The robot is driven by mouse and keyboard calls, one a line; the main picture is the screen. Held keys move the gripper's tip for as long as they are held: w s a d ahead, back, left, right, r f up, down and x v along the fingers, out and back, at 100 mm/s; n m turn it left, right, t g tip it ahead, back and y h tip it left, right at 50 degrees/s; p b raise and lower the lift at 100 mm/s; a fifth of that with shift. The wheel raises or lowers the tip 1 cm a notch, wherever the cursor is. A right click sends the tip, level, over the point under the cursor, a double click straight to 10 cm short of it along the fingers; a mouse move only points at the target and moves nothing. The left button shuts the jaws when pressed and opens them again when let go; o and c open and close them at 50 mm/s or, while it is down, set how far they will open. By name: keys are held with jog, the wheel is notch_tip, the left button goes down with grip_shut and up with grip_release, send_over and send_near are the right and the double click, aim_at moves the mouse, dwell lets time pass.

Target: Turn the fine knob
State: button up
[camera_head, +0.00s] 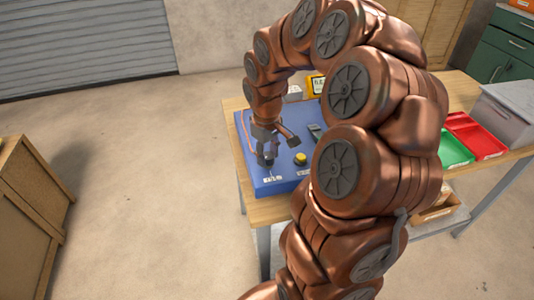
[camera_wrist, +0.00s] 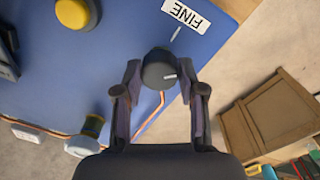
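The fine knob (camera_wrist: 158,70) is a dark round knob with a white pointer mark, on a blue panel (camera_wrist: 60,85). A white label reading FINE (camera_wrist: 187,14) is beside it in the wrist view. My gripper (camera_wrist: 158,78) has its two fingers apart, one on each side of the knob. Small gaps seem to show between fingers and knob; I cannot tell whether either finger touches. In the head view my gripper (camera_head: 266,152) is low over the near left part of the blue panel (camera_head: 250,135), and largely hides the knob.
A yellow button (camera_head: 301,158) stands right of my gripper; it also shows in the wrist view (camera_wrist: 74,13). The panel lies on a wooden table (camera_head: 234,104). Green (camera_head: 453,152) and red (camera_head: 474,134) trays lie to the right. A wooden crate (camera_head: 30,215) stands left, with open floor between.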

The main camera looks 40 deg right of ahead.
jog(key=c, duration=0.6)
jog(key=shift+f+m+b, duration=0.1)
jog(key=shift+m+b, duration=0.3)
jog(key=shift+b, duration=0.1)
jog(key=m+b, duration=0.3)
jog(key=shift+f, duration=0.1)
jog(key=m+b, duration=0.2)
jog(key=m, duration=0.2)
jog(key=shift+b, duration=0.35)
jog(key=m, duration=0.3)
jog(key=m+b, duration=0.1)
jog(key=m, duration=0.1)
jog(key=shift+w+r+m, duration=0.1)
jog(key=shift+r+m, duration=0.1)
jog(key=shift+m, duration=0.2)
jog(key=m, duration=0.5)
jog(key=shift+m+p, duration=0.3)
jog(key=shift+m, duration=0.1)
